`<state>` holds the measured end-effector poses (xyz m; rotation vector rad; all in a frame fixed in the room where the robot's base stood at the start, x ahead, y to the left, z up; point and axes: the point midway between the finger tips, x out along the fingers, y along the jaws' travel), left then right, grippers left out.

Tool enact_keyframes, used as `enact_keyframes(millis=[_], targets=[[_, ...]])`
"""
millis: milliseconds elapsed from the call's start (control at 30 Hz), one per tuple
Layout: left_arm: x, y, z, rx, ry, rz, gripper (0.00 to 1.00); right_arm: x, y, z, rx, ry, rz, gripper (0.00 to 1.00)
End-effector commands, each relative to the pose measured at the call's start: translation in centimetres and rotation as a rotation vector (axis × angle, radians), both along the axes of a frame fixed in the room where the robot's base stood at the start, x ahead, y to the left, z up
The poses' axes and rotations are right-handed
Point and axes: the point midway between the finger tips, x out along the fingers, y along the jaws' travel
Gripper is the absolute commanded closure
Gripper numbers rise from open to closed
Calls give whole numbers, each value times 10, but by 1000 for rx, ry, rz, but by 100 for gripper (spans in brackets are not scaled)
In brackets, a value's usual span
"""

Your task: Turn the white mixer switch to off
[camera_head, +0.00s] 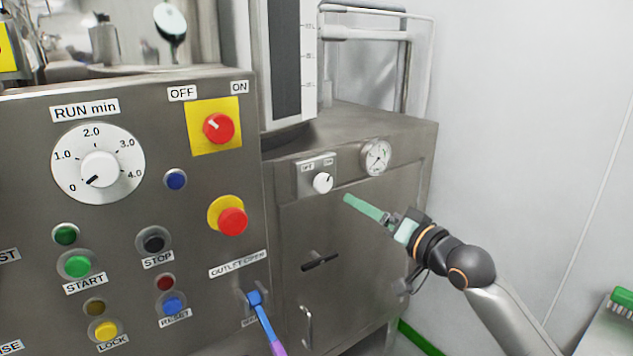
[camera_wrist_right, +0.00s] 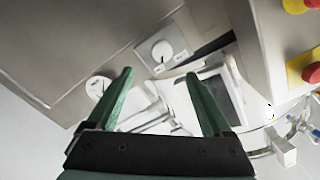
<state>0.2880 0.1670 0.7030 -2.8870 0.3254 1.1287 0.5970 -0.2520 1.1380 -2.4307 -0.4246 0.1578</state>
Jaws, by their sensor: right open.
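The white mixer switch (camera_head: 323,182) is a round white knob on a small plate with OFF at its left and ON at its right, on the steel cabinet front. Its small mark appears to point up and right, toward ON. My right gripper (camera_head: 349,200) has green fingers and is just right of and below the switch, apart from it. In the right wrist view the switch (camera_wrist_right: 162,50) shows beyond and between the tips of the open, empty right gripper (camera_wrist_right: 161,74). My left gripper is not in view.
A round gauge (camera_head: 376,157) sits right of the switch. A black handle (camera_head: 320,262) is below it. The control panel (camera_head: 200,200) stands closer on the left, with a red rotary switch (camera_head: 219,127), a red button (camera_head: 232,221) and a blue-purple lever (camera_head: 262,318).

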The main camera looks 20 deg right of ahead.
Motion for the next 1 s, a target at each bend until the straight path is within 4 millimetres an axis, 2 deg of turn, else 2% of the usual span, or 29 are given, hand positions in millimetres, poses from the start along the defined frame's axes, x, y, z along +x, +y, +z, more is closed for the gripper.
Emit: enact_keyframes(millis=[167, 700, 1000], targets=[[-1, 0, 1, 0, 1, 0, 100, 8, 2, 5, 8, -4, 1, 16], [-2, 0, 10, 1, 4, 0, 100, 90, 32, 5, 6, -4, 1, 16], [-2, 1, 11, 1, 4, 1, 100, 115, 41, 4, 4, -4, 1, 16]])
